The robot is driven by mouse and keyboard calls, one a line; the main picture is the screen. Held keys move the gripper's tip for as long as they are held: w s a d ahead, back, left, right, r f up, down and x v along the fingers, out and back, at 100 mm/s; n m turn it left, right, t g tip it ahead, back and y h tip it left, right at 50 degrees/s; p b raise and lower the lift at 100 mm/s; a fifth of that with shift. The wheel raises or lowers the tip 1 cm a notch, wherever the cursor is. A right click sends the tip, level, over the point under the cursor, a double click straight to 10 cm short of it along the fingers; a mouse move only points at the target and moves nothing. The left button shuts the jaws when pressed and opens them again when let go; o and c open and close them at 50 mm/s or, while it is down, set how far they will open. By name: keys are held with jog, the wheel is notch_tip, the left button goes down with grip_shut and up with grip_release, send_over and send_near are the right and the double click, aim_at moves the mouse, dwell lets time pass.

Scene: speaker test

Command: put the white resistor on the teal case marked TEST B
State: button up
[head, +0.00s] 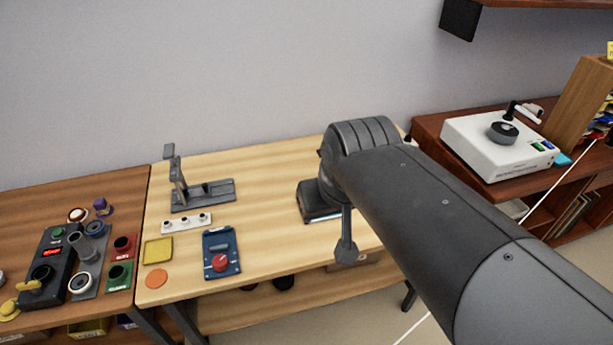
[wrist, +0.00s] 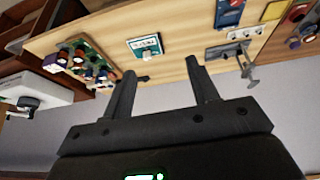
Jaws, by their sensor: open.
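My gripper (wrist: 161,70) is open and empty in the wrist view, its two fingers apart and pointing over the light wood table. Beyond the fingertips lies a small teal case (wrist: 134,43) with a pale face and a whitish piece on it; its marking is too small to read. I cannot tell whether that piece is a resistor or part of the case. Left of it is a green board (wrist: 98,55) crowded with coloured parts, some pale. I cannot single out a white resistor there. In the head view my arm hides the case, the board and my fingertips.
A grey stand (head: 205,195), white strip (head: 186,223), blue case with red knob (head: 221,240), yellow square (head: 158,251) and orange disc (head: 156,278) occupy the table's left. A white machine (head: 497,145) stands right. A cluttered brown table (head: 125,190) adjoins left.

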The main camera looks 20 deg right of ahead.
jog(key=shift+s+a+f, duration=0.1)
jog(key=shift+s+f, duration=0.1)
jog(key=shift+s, duration=0.5)
jog(key=shift+s+a+f, duration=0.1)
jog(key=shift+s+f, duration=0.1)
jog(key=shift+s, duration=0.5)
